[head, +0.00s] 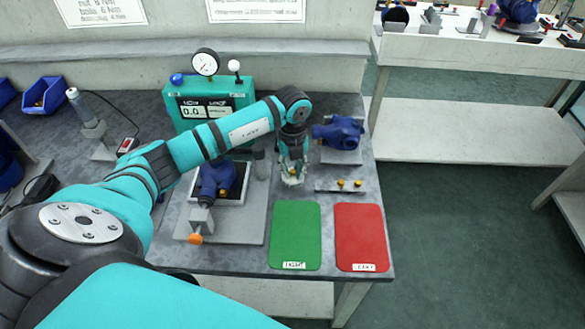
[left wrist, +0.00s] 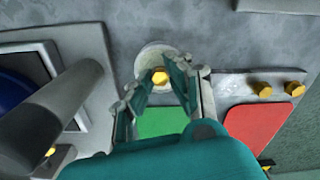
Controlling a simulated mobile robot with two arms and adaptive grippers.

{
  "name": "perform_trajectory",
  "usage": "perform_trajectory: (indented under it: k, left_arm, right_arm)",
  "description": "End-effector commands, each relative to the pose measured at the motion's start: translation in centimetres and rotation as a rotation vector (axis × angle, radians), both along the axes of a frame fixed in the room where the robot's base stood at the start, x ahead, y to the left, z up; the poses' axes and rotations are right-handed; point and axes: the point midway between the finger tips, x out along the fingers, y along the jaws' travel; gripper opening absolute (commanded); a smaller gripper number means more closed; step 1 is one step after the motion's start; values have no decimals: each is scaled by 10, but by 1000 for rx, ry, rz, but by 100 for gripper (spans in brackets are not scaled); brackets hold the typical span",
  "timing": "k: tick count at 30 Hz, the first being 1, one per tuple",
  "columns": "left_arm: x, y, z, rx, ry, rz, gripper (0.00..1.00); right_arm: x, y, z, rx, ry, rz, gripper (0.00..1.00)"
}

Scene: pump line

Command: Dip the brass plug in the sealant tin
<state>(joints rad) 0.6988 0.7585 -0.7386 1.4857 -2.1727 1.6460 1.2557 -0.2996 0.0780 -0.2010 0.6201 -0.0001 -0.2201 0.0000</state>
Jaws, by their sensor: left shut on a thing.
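My left gripper (head: 293,182) points down over the bench, just behind the green mat. In the left wrist view its fingers (left wrist: 164,84) are shut on a brass plug (left wrist: 161,76) with a yellow hexagonal head. The sealant tin (left wrist: 151,57), round and pale, shows directly beyond the plug. The plug overlaps the tin's opening in that view; I cannot tell how deep its lower end is or whether it touches the sealant. In the head view the fingers mostly hide the tin. My right gripper is not in view.
Two more brass plugs (head: 357,183) stand on a grey strip to the right. A blue pump (head: 340,133) sits behind it; another blue pump (head: 215,180) lies in a tray fixture to the left. The green mat (head: 295,235) and red mat (head: 361,237) are empty.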

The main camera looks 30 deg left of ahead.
Motion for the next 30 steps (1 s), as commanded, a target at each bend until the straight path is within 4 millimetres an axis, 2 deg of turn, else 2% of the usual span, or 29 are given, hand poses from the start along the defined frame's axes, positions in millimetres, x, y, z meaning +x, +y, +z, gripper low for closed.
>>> perform_trajectory:
  k: [5,30]
  left_arm:
    - [-1,0,6,0,3,-1,0]
    - [0,0,71,0,0,0,0]
  right_arm:
    - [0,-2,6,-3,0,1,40]
    - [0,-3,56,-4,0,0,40]
